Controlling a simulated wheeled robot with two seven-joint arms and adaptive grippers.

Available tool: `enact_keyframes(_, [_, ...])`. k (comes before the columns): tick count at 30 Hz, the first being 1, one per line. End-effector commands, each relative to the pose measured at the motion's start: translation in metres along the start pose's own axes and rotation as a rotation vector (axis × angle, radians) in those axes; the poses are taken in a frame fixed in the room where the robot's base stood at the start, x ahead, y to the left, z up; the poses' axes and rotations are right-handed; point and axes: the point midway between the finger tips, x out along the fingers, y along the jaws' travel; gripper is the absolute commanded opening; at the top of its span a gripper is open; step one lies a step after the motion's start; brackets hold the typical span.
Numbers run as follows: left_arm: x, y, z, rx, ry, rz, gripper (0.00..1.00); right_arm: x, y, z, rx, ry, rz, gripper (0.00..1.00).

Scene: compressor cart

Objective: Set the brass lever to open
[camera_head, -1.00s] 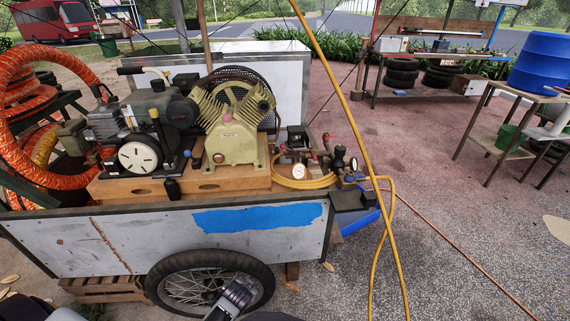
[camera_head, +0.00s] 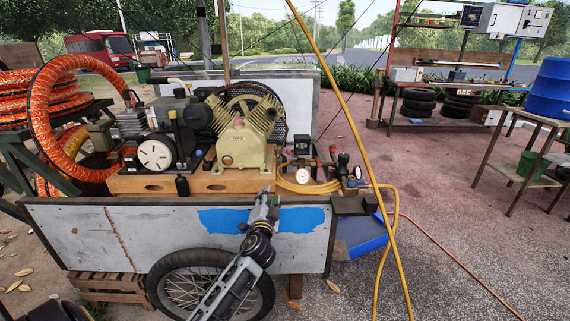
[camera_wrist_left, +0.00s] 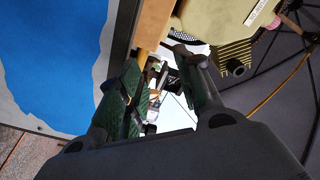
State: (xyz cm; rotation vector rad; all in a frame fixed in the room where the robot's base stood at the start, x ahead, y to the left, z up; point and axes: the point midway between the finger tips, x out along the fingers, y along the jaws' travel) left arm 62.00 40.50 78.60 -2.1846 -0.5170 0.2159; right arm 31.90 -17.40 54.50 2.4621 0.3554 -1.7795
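The brass lever cannot be told apart clearly at this size. Small fittings crowd the right end of the cart: a white-faced gauge (camera_head: 302,176), a red handle (camera_head: 333,153), and a dark knob (camera_head: 343,159) beside a second gauge (camera_head: 357,172). My left gripper (camera_head: 266,196) is in front of the cart's near side panel, left of these fittings and at about the panel's top edge in the picture. In the left wrist view its two green-padded fingers (camera_wrist_left: 165,82) stand apart with nothing gripped between them.
A yellow-green compressor (camera_head: 240,145) sits on the wooden deck. A yellow hose (camera_head: 345,85) crosses in front at the right.

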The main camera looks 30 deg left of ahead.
Motion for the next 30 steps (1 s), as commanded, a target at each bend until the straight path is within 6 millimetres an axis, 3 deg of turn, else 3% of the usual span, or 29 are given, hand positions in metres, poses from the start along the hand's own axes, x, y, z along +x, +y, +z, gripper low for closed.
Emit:
enact_keyframes(3, [0.011, -0.025, -0.02, 0.051, 0.074, -0.075, 0.35, -0.004, -0.005, 0.001, -0.003, 0.007, -0.011, 0.4])
enact_keyframes(9, [0.017, -0.045, -0.038, 0.099, 0.135, -0.133, 0.35, -0.01, -0.009, 0.001, -0.005, 0.011, -0.021, 0.4])
enact_keyframes(30, [0.028, -0.048, -0.041, 0.102, 0.14, -0.137, 0.35, -0.01, -0.009, 0.001, -0.005, 0.013, -0.022, 0.4])
